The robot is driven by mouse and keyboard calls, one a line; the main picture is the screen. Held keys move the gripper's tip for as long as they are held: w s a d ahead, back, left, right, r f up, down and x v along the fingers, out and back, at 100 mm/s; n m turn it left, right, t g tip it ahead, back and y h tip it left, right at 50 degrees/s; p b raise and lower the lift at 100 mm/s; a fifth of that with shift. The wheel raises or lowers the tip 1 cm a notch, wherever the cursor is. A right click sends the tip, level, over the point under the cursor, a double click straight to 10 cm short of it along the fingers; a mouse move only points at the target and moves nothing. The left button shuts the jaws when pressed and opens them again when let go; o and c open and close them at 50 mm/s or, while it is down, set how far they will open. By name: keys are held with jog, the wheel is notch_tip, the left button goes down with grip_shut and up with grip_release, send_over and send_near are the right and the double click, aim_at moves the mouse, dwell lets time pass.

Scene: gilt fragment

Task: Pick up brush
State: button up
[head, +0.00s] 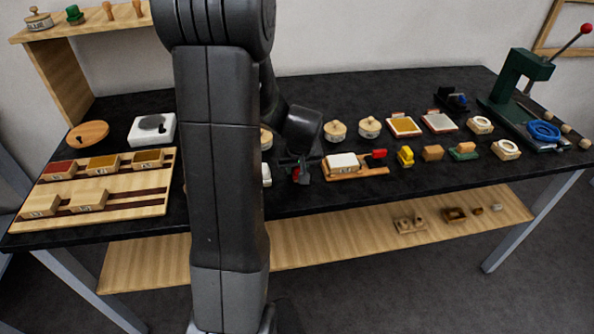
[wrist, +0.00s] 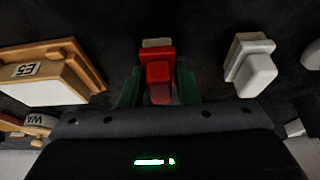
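A red block-shaped piece with a narrower red grip and a pale base, which looks like the brush (wrist: 158,75), is in the middle of the wrist view. My gripper (wrist: 159,84) has its two green fingers on either side of it. The fingers stand apart, with narrow dark gaps beside the red grip; firm contact does not show. In the head view my gripper (head: 300,172) is low over the black table, with a bit of red at its fingers. My own arm hides part of the table there.
A white-topped block on a wooden tray (wrist: 85,70) lies close on the left in the wrist view, and a white piece (wrist: 252,65) on the right. The black table (head: 340,198) also holds round lidded pots, pads and a green press (head: 520,80). Its front strip is clear.

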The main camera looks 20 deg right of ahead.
jog(key=shift+c, duration=0.7)
jog(key=shift+r, duration=0.15)
notch_tip(320, 180, up, 10)
jog(key=shift+f, duration=0.15)
jog(key=shift+o, duration=1.1)
jog(key=shift+c, duration=0.7)
